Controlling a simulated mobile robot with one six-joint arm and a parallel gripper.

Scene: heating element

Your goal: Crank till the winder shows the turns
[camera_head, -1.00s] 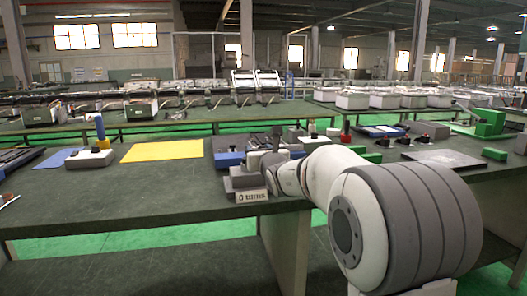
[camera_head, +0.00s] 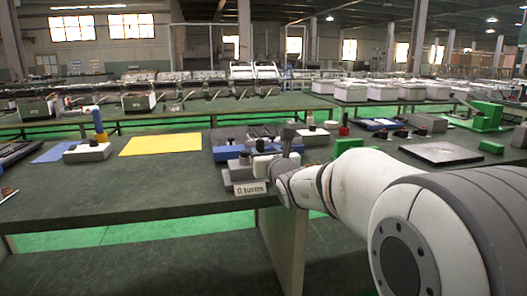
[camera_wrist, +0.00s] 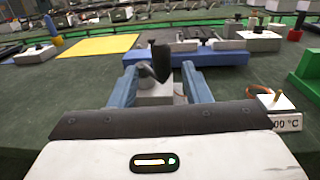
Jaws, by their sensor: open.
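The winder (camera_head: 236,174) is a small grey unit near the front edge of the bench. Its sign (camera_head: 250,188) reads "0 turns" in the head view. In the wrist view a dark upright crank handle (camera_wrist: 161,60) stands over a pale grey block (camera_wrist: 155,93). My gripper (camera_wrist: 160,70) is open, with one blue finger on each side of the handle and gaps visible between. No firm hold on the handle shows. In the head view my wrist hides part of the winder and the fingers are hard to make out.
A blue tray-like base (camera_wrist: 220,57) lies beyond the handle. A block with a "00 °C" sign (camera_wrist: 287,122) stands close on the right. A yellow sheet (camera_head: 160,144) and a grey block (camera_head: 87,151) lie left. The front-left bench top is clear.

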